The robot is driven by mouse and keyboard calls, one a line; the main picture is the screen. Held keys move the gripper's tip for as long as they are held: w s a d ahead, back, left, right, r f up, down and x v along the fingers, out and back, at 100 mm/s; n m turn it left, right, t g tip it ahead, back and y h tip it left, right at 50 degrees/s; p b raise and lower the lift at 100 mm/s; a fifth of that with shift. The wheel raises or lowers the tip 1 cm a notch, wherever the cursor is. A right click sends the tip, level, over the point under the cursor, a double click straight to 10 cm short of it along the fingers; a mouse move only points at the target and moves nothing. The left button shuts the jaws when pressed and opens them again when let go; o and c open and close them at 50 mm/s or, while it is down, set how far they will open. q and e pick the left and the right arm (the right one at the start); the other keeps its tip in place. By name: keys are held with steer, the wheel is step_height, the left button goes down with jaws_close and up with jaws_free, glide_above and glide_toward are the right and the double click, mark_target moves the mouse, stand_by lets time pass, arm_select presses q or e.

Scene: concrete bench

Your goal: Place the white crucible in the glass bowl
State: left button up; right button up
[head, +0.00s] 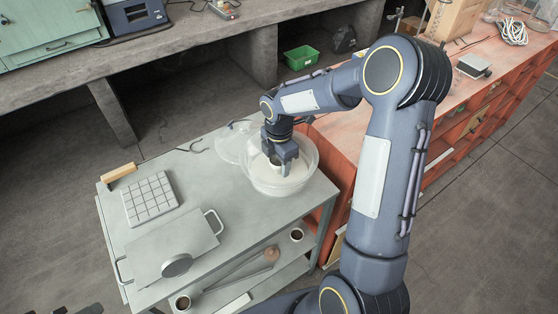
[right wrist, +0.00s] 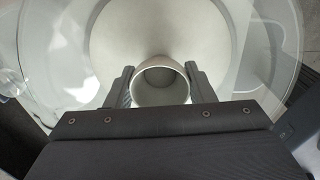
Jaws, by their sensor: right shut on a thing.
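The glass bowl (head: 308,172) stands at the far right corner of the grey cart top, with a pale layer inside. My right gripper (head: 283,168) points down inside the bowl's rim. It is shut on the white crucible (head: 275,159), which is mostly hidden by the fingers in the head view. In the right wrist view the crucible (right wrist: 160,92) sits upright, mouth toward the camera, between the two fingers (right wrist: 160,88). The clear bowl wall (right wrist: 277,60) surrounds it. I cannot tell whether the crucible touches the bowl's bottom. My left gripper is not clearly visible.
A clear glass lid or dish (head: 232,143) lies beside the bowl. A gridded white block (head: 150,199), a wooden-handled tool (head: 119,173) and a metal tray (head: 172,250) with a round dark object (head: 177,265) occupy the cart's left and front. An orange bench (head: 340,130) stands at right.

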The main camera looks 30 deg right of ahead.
steer(key=o, duration=0.5)
steer(key=shift+f, duration=0.15)
steer(key=o, duration=0.5)
step_height(320, 180, up, 12)
steer(key=s+a+r+m+t+y, duration=0.2)
steer(key=s+r+m, duration=0.3)
steer(key=s+m, duration=0.55)
steer(key=s+a+f+m+t, duration=0.1)
steer(key=s+m, duration=0.2)
steer(key=s, duration=0.1)
steer(key=s+a+m+t+y, duration=0.1)
steer(key=s+a+m, duration=0.1)
steer(key=s+m, duration=0.1)
steer(key=s+a+f+m+t, duration=0.1)
steer(key=s+a+m, duration=0.1)
steer(key=s+m, duration=0.2)
steer(key=shift+s+a+f+t+y, duration=0.1)
steer(key=shift+s+f+t+y, duration=0.1)
steer(key=shift+s, duration=0.25)
steer(key=shift+s+a+f+t+y, duration=0.1)
steer(key=shift+s+f+y, duration=0.1)
steer(key=shift+s, duration=0.2)
